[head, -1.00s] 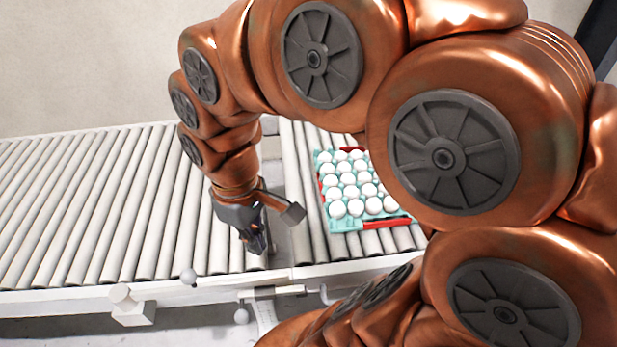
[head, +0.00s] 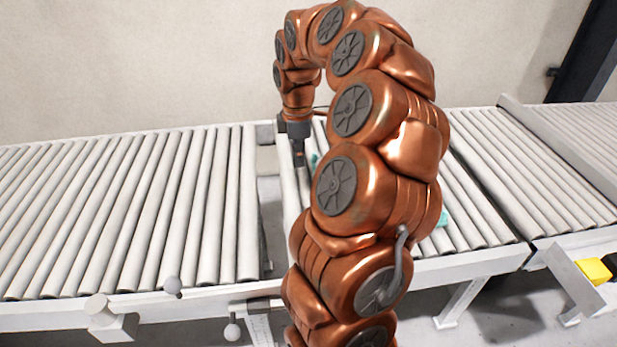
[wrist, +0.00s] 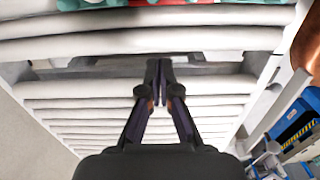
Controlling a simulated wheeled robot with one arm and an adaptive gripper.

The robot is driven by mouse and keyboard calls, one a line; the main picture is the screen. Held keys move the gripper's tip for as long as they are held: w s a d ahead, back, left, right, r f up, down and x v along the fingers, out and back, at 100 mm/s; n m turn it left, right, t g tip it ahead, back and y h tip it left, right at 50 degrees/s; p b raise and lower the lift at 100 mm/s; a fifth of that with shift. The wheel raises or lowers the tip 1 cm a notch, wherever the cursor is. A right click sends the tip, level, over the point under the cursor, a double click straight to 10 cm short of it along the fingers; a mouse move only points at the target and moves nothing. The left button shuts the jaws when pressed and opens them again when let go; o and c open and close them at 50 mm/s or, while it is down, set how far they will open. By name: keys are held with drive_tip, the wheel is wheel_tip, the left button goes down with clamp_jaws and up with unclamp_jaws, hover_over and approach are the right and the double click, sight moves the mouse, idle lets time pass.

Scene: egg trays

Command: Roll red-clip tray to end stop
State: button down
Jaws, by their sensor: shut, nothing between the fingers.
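The tray is mostly hidden behind my arm in the head view; only a teal corner (head: 443,217) and a small teal patch at its left show, on the rollers of the right conveyor section. In the wrist view its teal and red edge (wrist: 100,4) shows at the top, cut off by the frame. Its eggs and clips cannot be made out well now. My gripper (head: 299,160) points down near the left end of that section, left of the tray. In the wrist view my gripper (wrist: 159,70) is shut and empty, its fingertips apart from the tray. The end stop cannot be made out.
A left roller conveyor (head: 120,210) is empty, with a gap between it and the tray's section. Another roller section (head: 570,150) continues at the right behind a raised edge. A yellow block (head: 594,271) is at lower right. Blue crates (wrist: 300,120) show in the wrist view.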

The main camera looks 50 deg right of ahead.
wheel_tip(320, 180, down, 9)
drive_tip(key=shift+s+f+p, duration=0.1)
drive_tip(key=shift+f+p, duration=0.05)
drive_tip(key=shift+p, duration=0.5)
drive_tip(key=shift+s+d+f+p, duration=0.1)
drive_tip(key=shift+s+d+p, duration=0.15)
drive_tip(key=shift+s+d, duration=0.45)
drive_tip(key=shift+s+d+p, duration=0.2)
drive_tip(key=shift+s+d, duration=0.3)
drive_tip(key=shift+d, duration=0.3)
